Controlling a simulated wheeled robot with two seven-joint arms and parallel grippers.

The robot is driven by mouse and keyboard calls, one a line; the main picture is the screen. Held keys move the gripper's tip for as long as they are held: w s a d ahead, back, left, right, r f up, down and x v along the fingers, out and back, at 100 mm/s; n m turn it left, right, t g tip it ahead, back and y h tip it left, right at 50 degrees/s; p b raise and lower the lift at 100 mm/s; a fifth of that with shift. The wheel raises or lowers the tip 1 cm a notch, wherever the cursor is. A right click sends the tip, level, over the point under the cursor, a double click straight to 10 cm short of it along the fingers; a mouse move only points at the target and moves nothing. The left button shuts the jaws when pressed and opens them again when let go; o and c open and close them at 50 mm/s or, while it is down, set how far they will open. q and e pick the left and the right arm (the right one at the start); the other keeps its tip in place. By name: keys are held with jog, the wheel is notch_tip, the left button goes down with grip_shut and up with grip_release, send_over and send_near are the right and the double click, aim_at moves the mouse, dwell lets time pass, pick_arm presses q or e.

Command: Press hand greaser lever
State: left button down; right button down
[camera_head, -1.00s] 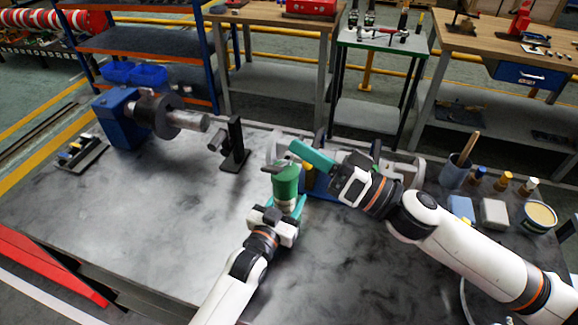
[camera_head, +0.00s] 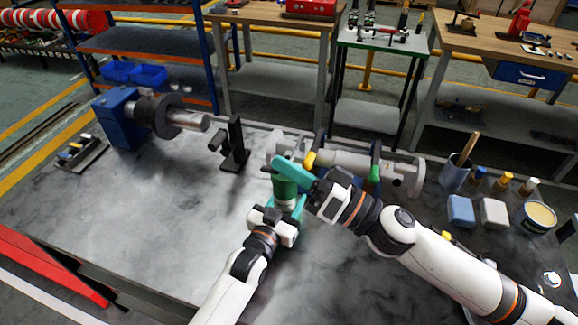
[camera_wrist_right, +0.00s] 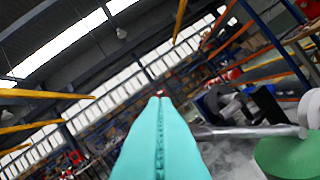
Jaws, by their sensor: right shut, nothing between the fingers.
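The hand greaser (camera_head: 285,189) is a green cylinder with a darker top, standing upright near the middle of the bench. My left gripper (camera_head: 287,203) is closed around its lower body with teal fingers. My right gripper (camera_head: 281,162) is shut and empty, its teal fingertips over the top of the greaser. In the head view these fingers hide most of the greaser's lever. In the right wrist view the closed fingers (camera_wrist_right: 160,102) point ahead, with the greaser (camera_wrist_right: 290,155) at the right edge and a grey bar, apparently the lever (camera_wrist_right: 255,131), beside it. Contact cannot be told.
A grey pipe assembly (camera_head: 345,161) lies behind the grippers. A black stand (camera_head: 234,150) and a blue-based shaft unit (camera_head: 122,118) are to the left. A cup (camera_head: 455,172), small bottles and an open tin (camera_head: 540,217) stand at right. The front-left bench is clear.

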notch_tip(320, 180, down, 10)
jog(key=s+n+g+y, duration=0.2)
jog(key=n+g, duration=0.2)
jog(key=n, duration=0.8)
jog(key=shift+s+a+f+g, duration=0.2)
jog(key=shift+s+a+g, duration=0.1)
jog(key=shift+a, duration=0.15)
jog(key=shift+f, duration=0.15)
notch_tip(320, 180, up, 5)
jog(key=s, duration=0.1)
jog(key=v, duration=1)
jog(key=shift+w+f+n+y, duration=0.15)
jog(key=shift+f+n+y, duration=0.15)
jog(key=shift+f, duration=0.1)
